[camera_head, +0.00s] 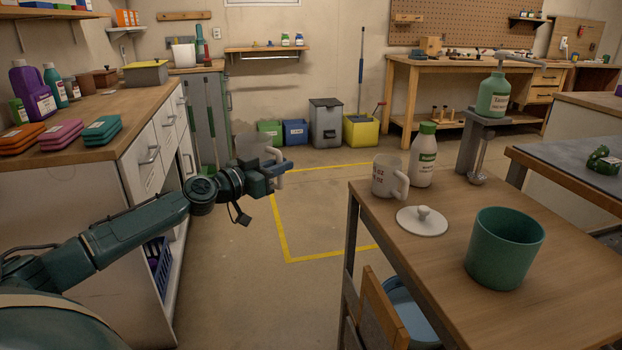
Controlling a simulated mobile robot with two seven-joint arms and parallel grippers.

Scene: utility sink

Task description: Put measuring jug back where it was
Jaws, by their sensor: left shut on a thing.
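My left gripper (270,171) reaches in from the left over the open floor and is shut on a pale grey jug (252,146). The gripper hides much of this jug, and no markings show on it. A pale curved part like a handle shows at the fingers. Another whitish measuring jug (384,178) with red "oz" markings stands upright on the wooden table (440,260) at the right, its handle facing right. It is apart from the gripper. My right gripper is not in view.
Around the table jug stand a white bottle with a green cap (423,158), a white lid (422,221), a green pot (504,248) and a pump dispenser (492,98). A counter (130,98) with colored packs stands left. Yellow-marked floor (320,215) between is clear.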

